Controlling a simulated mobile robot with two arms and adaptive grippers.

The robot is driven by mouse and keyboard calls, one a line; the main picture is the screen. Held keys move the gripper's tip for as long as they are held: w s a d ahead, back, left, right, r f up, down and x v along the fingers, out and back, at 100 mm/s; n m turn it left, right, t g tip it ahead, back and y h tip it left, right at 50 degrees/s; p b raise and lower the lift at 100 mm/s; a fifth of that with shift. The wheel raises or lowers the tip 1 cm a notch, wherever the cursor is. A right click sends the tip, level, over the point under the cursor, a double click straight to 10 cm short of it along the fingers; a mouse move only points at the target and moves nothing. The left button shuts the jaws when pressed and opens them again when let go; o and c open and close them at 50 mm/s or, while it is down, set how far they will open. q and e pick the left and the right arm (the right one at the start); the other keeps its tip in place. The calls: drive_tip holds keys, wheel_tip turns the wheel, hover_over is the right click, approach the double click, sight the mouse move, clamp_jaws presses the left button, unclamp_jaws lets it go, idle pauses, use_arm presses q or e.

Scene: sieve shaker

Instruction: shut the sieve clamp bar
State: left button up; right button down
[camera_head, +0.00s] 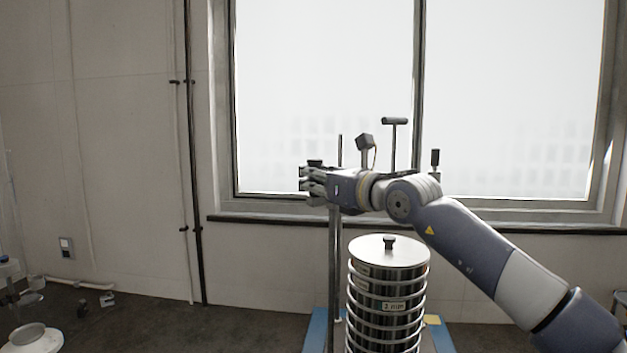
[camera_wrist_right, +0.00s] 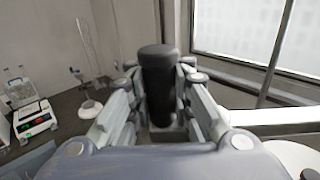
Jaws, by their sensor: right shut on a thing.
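The sieve stack (camera_head: 388,310) stands upright in the head view, with a round metal lid and a small black knob on top. My right gripper (camera_head: 309,185) is left of the stack and above its lid. It is shut on a black cylindrical knob (camera_wrist_right: 158,75), which stands upright between the fingers in the right wrist view. The top of this knob (camera_head: 314,162) also shows in the head view. A T-shaped handle (camera_head: 394,122) and another black knob (camera_head: 435,157) rise behind my right arm. My arm hides most of the clamp bar. My left gripper is out of view.
A blue base (camera_head: 316,330) lies under the stack, and a vertical metal post (camera_head: 334,250) stands at its left. A window (camera_head: 320,80) is behind. In the right wrist view, a balance (camera_wrist_right: 34,118) stands at left on a dark surface.

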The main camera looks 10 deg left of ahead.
drive_tip(key=c, duration=1.4)
unclamp_jaws()
drive_tip(key=shift+d, duration=0.1)
drive_tip(key=v, duration=1.2)
drive_tip(key=shift+d+r, duration=0.1)
